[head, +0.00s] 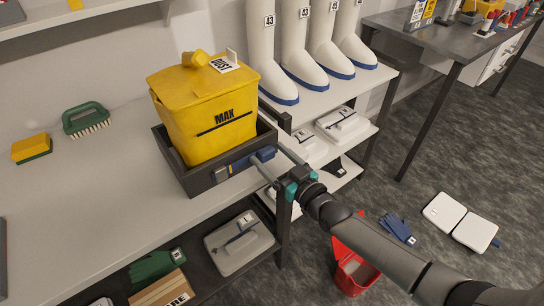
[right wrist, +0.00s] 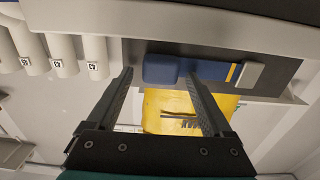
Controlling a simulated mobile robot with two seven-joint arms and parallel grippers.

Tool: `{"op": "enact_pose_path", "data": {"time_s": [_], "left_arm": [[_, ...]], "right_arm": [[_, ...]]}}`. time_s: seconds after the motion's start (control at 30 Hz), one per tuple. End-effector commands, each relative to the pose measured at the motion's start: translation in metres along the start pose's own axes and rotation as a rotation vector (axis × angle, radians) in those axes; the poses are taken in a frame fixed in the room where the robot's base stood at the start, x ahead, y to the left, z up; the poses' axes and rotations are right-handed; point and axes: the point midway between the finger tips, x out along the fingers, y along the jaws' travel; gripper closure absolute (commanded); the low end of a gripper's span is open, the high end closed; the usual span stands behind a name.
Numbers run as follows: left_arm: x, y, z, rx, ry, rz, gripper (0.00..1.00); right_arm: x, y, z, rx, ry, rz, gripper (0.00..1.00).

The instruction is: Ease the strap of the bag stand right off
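The bag stand is a dark open tray (head: 197,180) on the bench, holding a yellow bag (head: 190,105) marked MAX. Its blue strap (head: 238,163) runs along the front wall, with a grey piece (head: 220,174) at the left end and a thicker blue tab (head: 265,154) at the right end. In the right wrist view the tab (right wrist: 161,69) shows between the fingertips. My right gripper (head: 270,153) is open, one finger to each side of the tab; I cannot tell if they touch it. My left gripper is not in view.
A green brush (head: 86,119) and a yellow sponge (head: 31,148) lie left on the bench. White boots (head: 300,60) stand on a rack right behind the stand. A red bin (head: 352,272) is on the floor below my right arm.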

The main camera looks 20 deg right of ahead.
Motion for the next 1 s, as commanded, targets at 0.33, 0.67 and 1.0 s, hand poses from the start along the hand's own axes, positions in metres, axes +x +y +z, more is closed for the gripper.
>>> {"op": "enact_pose_path", "data": {"time_s": [0.33, 0.67, 1.0], "left_arm": [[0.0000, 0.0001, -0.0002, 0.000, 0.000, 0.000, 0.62], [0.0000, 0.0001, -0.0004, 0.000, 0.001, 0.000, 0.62], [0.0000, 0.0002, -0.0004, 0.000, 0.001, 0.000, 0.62]], "right_arm": [[-0.0003, 0.0000, 0.0002, 0.000, 0.000, 0.000, 0.53], [-0.0004, 0.0002, 0.0002, 0.000, 0.000, 0.000, 0.90], [-0.0005, 0.0004, 0.0002, 0.000, 0.000, 0.001, 1.00]]}}
